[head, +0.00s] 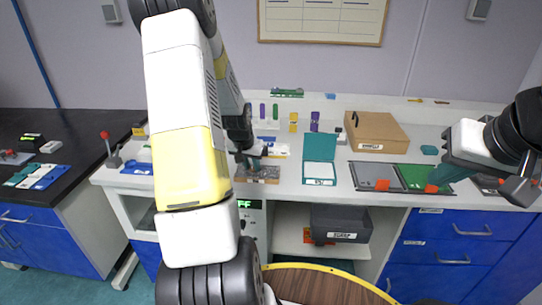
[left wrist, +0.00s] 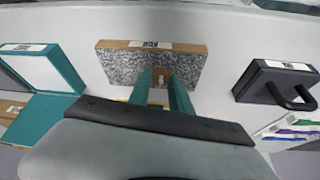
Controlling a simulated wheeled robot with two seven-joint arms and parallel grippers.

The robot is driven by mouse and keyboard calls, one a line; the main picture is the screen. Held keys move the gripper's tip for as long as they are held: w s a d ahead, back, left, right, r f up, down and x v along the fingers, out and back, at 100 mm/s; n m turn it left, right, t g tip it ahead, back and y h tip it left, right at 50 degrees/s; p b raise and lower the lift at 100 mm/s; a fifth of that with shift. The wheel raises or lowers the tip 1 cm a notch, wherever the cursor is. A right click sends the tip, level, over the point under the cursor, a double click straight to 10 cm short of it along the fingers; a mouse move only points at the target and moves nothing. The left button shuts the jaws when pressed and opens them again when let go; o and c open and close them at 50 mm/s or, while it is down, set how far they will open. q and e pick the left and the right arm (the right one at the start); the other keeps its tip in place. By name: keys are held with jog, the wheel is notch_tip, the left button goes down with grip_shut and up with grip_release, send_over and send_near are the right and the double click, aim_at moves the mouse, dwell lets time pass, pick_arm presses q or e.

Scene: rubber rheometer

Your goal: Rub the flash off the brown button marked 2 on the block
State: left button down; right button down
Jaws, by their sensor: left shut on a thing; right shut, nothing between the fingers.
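The block (head: 258,174) lies on the white bench, left of centre in the head view. In the left wrist view the block (left wrist: 135,68) shows a speckled grey rough top with a wooden edge and a label. My left gripper (head: 252,163) points down at the block, its teal fingers shut on the small brown button (left wrist: 160,76). The button is over the block's near half; I cannot tell whether it touches the surface. Its number and any flash are not readable. My right gripper (head: 438,180) is shut and empty above the trays at the right.
A teal open case (head: 319,158) stands right of the block. A dark case with a handle (left wrist: 278,84) is beside the block. Purple and yellow pieces stand behind.

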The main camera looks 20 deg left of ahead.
aim_at(243, 169)
pick_arm(q)
jog(key=shift+s+a, duration=0.25)
jog(key=shift+a, duration=0.65)
jog(key=shift+s+a, duration=0.2)
jog(key=shift+a, duration=0.7)
jog(key=shift+w+d+f, duration=0.1)
jog(key=shift+w+d, duration=0.15)
jog(key=shift+d, duration=0.85)
jog(key=shift+w+d+f, duration=0.1)
jog(key=shift+w+d, duration=0.1)
jog(key=shift+d, duration=0.85)
jog(key=shift+w+d+r, duration=0.1)
jog(key=shift+w+d, duration=0.15)
jog(key=shift+d, duration=0.8)
jog(key=shift+w+d+r, duration=0.1)
jog(key=shift+w+d, duration=0.2)
jog(key=shift+d, duration=0.7)
jog(key=shift+w+d+r, duration=0.1)
jog(key=shift+w+d, duration=0.15)
jog(key=shift+d, duration=0.8)
jog(key=shift+s+a+f, duration=0.1)
jog(key=shift+s+a, duration=0.15)
jog(key=shift+a, duration=0.7)
jog(key=shift+s+a+f, duration=0.1)
jog(key=shift+s+a, duration=0.1)
jog(key=shift+a, duration=0.7)
